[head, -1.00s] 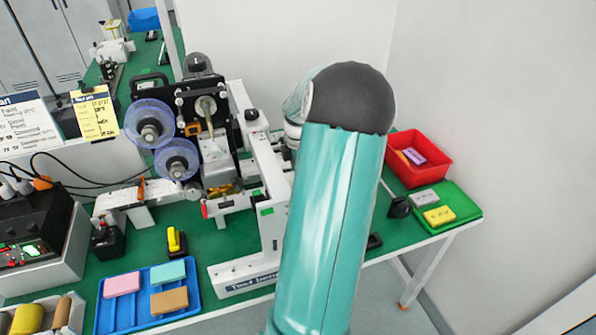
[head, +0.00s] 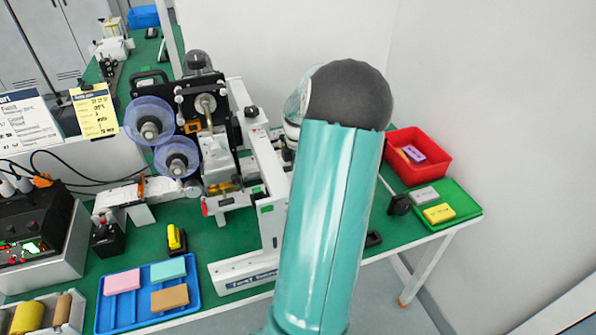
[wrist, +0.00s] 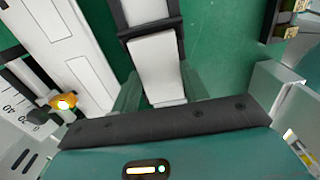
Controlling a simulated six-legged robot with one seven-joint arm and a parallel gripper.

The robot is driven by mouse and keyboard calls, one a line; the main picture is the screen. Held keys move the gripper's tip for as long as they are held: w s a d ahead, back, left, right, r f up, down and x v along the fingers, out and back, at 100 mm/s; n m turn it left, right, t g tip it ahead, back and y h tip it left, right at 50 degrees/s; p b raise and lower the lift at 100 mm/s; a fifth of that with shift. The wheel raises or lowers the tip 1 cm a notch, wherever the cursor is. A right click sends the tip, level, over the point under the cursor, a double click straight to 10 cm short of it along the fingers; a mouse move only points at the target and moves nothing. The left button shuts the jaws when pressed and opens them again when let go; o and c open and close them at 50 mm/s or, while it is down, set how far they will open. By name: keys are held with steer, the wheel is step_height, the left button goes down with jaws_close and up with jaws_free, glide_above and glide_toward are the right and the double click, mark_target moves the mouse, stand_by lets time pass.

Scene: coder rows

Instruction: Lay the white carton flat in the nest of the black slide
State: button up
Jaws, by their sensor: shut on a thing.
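In the wrist view the white carton (wrist: 157,67) is between the two dark green fingers of my gripper (wrist: 160,88), which is shut on it. The black slide (wrist: 178,45) shows as a dark frame along the carton's far end and right side. A black crossbar parts the carton from another pale surface beyond it. I cannot tell whether the carton touches the slide or is held just above it, and the nest's floor is hidden. In the head view my teal arm hides the gripper, the carton and the slide.
The labelling machine with clear reels (head: 150,121) and a white frame (head: 262,170) stands close left of my arm. A blue tray (head: 188,312) with several blocks is front left. A red bin (head: 427,172) and a green tray (head: 462,203) are at the right. An orange-knobbed scale (wrist: 62,101) is left in the wrist view.

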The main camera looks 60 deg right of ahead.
steer(key=o, duration=0.8)
step_height(320, 180, up, 14)
